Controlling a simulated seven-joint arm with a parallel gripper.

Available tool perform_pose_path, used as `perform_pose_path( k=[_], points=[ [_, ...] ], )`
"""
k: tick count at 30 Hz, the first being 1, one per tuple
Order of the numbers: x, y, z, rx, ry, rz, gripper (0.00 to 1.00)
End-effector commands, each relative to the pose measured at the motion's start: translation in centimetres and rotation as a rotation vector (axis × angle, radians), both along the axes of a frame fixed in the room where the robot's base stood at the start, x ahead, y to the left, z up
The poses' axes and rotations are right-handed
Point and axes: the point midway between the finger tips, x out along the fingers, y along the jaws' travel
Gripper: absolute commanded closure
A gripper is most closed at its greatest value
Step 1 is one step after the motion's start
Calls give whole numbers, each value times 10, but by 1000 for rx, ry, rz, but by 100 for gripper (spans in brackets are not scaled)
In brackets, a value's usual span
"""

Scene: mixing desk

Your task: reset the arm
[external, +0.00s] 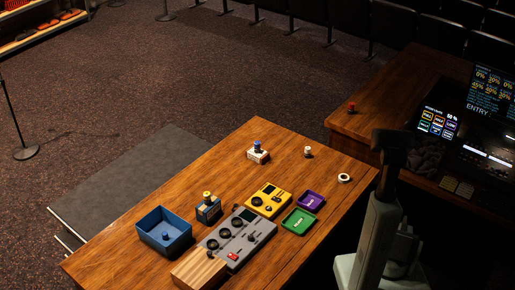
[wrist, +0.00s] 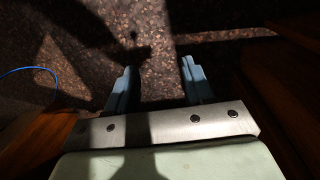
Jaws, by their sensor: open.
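My gripper (wrist: 157,84) shows in the wrist view with its two blue-grey fingers spread apart. Nothing is between them; dark speckled floor lies beyond. In the external view my arm rises at the right, beside the wooden desk (external: 130,255), and the fingers cannot be made out there. My gripper touches none of the desk's objects in these views.
The desk holds a blue bin (external: 150,222), a grey control box (external: 222,255), a yellow box (external: 275,193), purple (external: 321,205) and green (external: 290,228) trays, and a white ring (external: 344,178). Another desk with screens (external: 438,122) stands right. A blue cable (wrist: 30,69) shows in the wrist view.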

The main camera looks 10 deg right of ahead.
Motion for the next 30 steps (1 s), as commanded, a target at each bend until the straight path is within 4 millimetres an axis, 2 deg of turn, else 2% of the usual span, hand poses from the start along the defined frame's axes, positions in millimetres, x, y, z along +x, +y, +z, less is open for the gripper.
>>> perform_pose_path(
  k=[1,6,15,21,24,30],
  points=[
    [-4,21,-2,19,23,48,48],
    [-22,79,-9,84,101,197,48],
    [-69,167,-14,191,248,456,48],
    [-109,211,-12,255,350,622,48],
    [-127,228,-10,284,397,691,48],
    [-152,245,-7,319,458,782,48]
  ],
)
